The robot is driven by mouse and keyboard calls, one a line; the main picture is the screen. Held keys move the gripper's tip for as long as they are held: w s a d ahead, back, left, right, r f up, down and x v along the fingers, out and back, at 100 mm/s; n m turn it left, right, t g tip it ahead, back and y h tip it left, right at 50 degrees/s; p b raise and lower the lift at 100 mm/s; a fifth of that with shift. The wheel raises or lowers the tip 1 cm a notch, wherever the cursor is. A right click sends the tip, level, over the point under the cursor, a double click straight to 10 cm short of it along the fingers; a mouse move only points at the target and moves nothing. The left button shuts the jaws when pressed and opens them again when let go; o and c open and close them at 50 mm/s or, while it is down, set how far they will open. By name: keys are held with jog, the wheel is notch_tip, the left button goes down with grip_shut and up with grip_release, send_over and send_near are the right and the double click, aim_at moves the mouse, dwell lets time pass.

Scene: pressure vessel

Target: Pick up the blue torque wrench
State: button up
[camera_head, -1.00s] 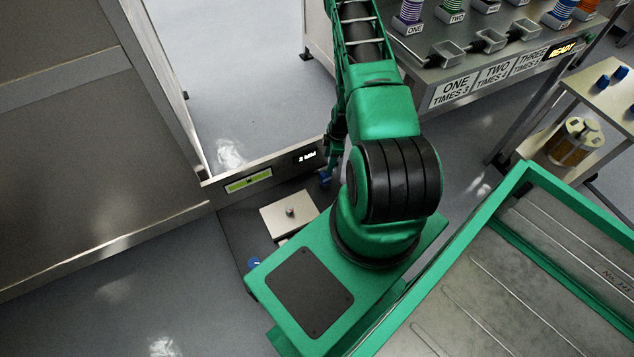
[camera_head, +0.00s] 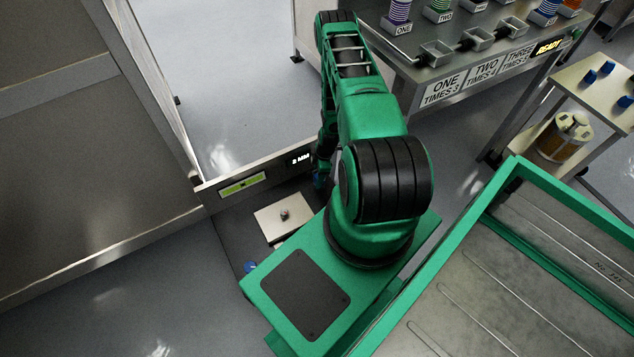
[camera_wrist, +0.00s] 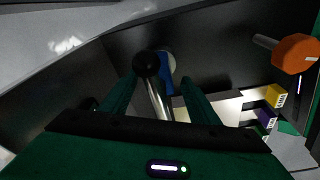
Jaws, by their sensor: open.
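In the wrist view a metal shaft with a black ball end (camera_wrist: 148,64) rises between the green fingers of my gripper (camera_wrist: 160,84). A blue part (camera_wrist: 167,75) shows right behind the ball; it looks like the blue torque wrench, but its full shape is hidden. My gripper is open, with a finger on either side of the shaft. I cannot tell whether either finger touches it. In the head view a small blue piece (camera_head: 319,181) shows low beside my arm, and my gripper is mostly hidden there.
An orange-headed tool (camera_wrist: 295,53) lies at the right of the wrist view, near yellow (camera_wrist: 274,95) and purple (camera_wrist: 264,118) blocks. In the head view a pale plate (camera_head: 268,221) lies beside the low display panel (camera_head: 243,186). A labelled bench (camera_head: 455,75) and green-rimmed tray (camera_head: 455,245) stand right.

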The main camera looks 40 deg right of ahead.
grip_shut()
jog(key=shift+r, duration=0.1)
dwell(0.3)
notch_tip(320, 180, up, 4)
jog(key=shift+w+r, duration=0.1)
jog(key=w+a+r, duration=0.4)
jog(key=a+r, duration=0.2)
jog(key=a, duration=0.4)
jog(key=shift+w+a+r, duration=0.3)
jog(key=shift+a, duration=0.05)
